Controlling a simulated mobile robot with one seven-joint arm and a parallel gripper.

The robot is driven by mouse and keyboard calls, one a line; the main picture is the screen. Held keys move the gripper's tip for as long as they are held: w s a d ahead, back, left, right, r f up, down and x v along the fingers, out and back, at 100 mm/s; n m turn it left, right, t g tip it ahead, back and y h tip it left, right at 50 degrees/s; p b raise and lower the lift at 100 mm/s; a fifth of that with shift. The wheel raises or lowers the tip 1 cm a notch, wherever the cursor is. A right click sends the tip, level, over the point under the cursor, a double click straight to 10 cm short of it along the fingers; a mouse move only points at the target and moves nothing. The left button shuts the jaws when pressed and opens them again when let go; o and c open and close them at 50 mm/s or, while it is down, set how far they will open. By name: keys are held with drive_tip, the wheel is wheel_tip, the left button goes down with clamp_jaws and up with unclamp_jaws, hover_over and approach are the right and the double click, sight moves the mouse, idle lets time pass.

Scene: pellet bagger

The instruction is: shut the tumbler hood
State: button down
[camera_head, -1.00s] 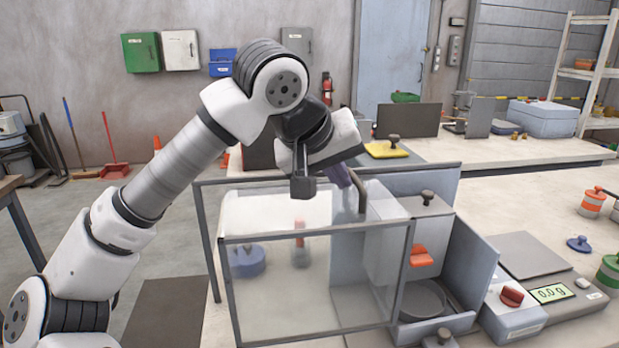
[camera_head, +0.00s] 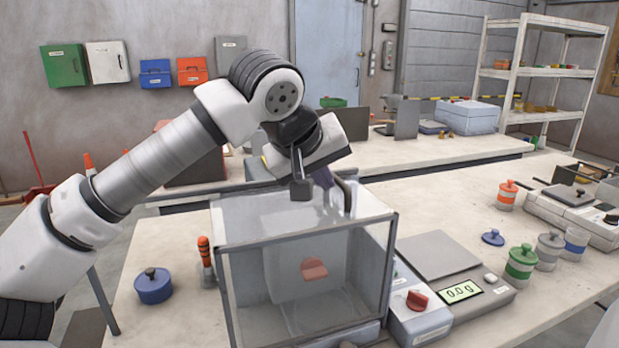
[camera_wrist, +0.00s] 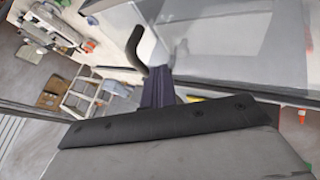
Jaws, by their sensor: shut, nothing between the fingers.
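The tumbler hood (camera_head: 300,240) is a clear box with a grey frame. In the head view it stands over the tumbler, whose orange-red knob (camera_head: 313,269) shows through its front panel. The hood's dark bent handle (camera_head: 349,192) rises from its top at the right; it also shows in the wrist view (camera_wrist: 131,48). My gripper (camera_head: 326,180) is shut and empty, its dark purple fingers beside the handle; they show in the wrist view (camera_wrist: 158,88). I cannot tell whether they touch the handle. The hood's right edge is close to the grey control box (camera_head: 420,318).
A blue lidded pot (camera_head: 153,287) and an orange-and-black-topped tool (camera_head: 205,258) stand left of the hood. A scale reading 0.0 g (camera_head: 460,291) and several lidded pots, one green (camera_head: 520,262), are on the right.

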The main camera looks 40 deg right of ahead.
drive_tip(key=shift+s+d, duration=0.2)
drive_tip(key=shift+d, duration=0.35)
drive_tip(key=shift+s+d, duration=0.15)
drive_tip(key=shift+d, duration=0.4)
